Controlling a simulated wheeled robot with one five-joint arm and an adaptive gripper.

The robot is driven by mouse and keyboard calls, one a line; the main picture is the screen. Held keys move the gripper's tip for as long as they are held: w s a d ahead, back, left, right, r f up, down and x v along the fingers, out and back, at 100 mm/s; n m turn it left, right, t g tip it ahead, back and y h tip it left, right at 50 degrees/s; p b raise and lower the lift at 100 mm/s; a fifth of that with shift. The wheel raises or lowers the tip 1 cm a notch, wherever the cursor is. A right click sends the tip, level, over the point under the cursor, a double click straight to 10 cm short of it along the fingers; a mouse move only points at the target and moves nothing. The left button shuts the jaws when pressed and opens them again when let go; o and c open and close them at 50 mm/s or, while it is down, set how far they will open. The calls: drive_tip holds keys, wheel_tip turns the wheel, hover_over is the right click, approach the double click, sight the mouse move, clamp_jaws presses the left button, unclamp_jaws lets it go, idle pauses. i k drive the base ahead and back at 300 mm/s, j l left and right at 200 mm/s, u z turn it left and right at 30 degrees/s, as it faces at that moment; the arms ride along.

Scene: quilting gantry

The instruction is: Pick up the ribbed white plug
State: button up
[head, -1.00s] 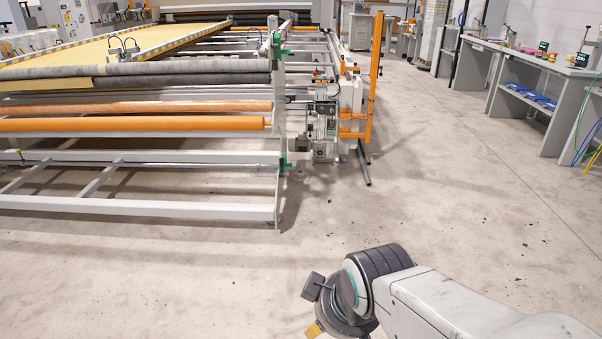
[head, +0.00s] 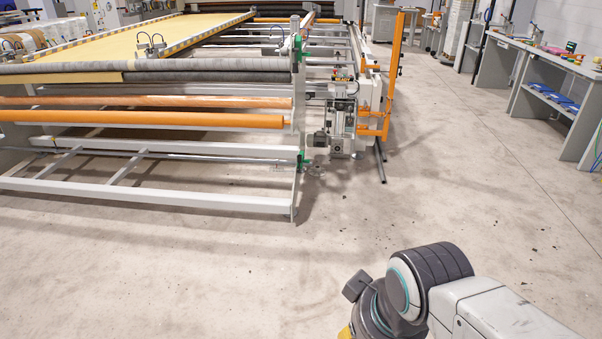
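I cannot make out the ribbed white plug in the head view. My arm reaches in from the lower right, and its wrist hangs down over the bare floor. A small yellow part shows at the bottom edge under the wrist. My gripper's fingers are not visible; they lie below the frame or behind the wrist.
A large quilting gantry (head: 150,201) with grey and orange rolls (head: 190,119) fills the left and middle. An orange upright guard (head: 391,75) stands at its right end. Grey workbenches (head: 578,108) line the right wall. The concrete floor (head: 200,275) between is open.

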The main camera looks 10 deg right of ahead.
sight(317, 171)
drive_tip(key=i+u, duration=0.1)
drive_tip(key=u, duration=1)
drive_tip(key=i+z, duration=0.25)
drive_tip(key=z, duration=0.15)
drive_tip(key=i+z, duration=0.4)
drive_tip(key=i+j+z, duration=0.1)
drive_tip(key=z, duration=0.3)
drive_tip(key=i+l+z, duration=0.1)
drive_tip(key=i+z, duration=0.35)
drive_tip(key=i, duration=0.3)
drive_tip(key=i+j+z, duration=0.15)
drive_tip(key=i+z, duration=0.35)
drive_tip(key=i, duration=0.25)
drive_tip(key=i+z, duration=0.4)
drive_tip(key=i, duration=1.55)
drive_tip(key=i+u, duration=0.4)
drive_tip(key=i, duration=0.4)
drive_tip(key=i+l+u, duration=0.15)
drive_tip(key=i+u, duration=0.25)
drive_tip(key=i, duration=0.45)
drive_tip(key=i+u, duration=0.1)
drive_tip(key=u, duration=3.95)
